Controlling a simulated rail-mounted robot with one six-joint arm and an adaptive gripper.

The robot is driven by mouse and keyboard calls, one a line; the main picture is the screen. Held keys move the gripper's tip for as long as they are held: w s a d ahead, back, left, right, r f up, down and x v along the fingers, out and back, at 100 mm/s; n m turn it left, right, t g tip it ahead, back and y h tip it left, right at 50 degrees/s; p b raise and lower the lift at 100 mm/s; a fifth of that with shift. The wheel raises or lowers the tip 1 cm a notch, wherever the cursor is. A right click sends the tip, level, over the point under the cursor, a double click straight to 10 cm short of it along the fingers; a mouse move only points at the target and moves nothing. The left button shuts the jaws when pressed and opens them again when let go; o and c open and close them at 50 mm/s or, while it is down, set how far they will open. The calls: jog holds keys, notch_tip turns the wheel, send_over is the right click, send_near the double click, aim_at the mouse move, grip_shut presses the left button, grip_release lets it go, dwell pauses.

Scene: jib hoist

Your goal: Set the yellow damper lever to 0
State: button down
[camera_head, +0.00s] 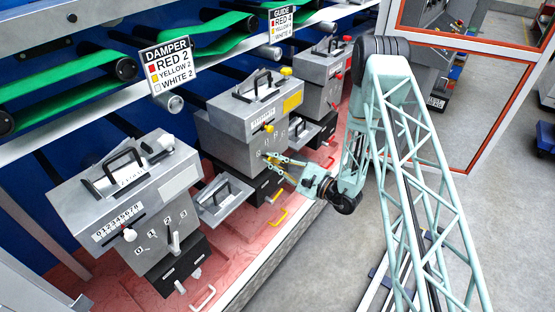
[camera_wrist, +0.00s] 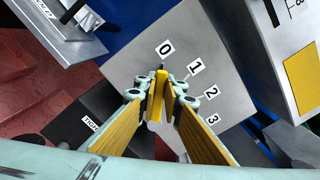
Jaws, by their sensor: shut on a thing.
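The yellow damper lever (camera_wrist: 158,98) stands on the grey front panel (camera_wrist: 222,58) of the middle machine. The panel has labels 0 (camera_wrist: 165,47), 1 (camera_wrist: 195,66), 2 and 3 in an arc. The lever lines up with the 0 label. My gripper (camera_wrist: 158,91) is shut on the lever, with a finger on each side of it. In the head view my gripper (camera_head: 276,162) reaches the middle machine (camera_head: 250,105) from the right, and it largely hides the lever there.
The white-marked machine (camera_head: 125,200) stands at left and the red-marked one (camera_head: 322,75) behind at right. A yellow handle (camera_head: 277,217) sticks out below my gripper.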

dwell(0.3)
jog(key=c, duration=2.7)
grip_release()
jog(key=shift+s+d, duration=0.1)
jog(key=shift+v, duration=5.9)
jog(key=shift+r, duration=0.1)
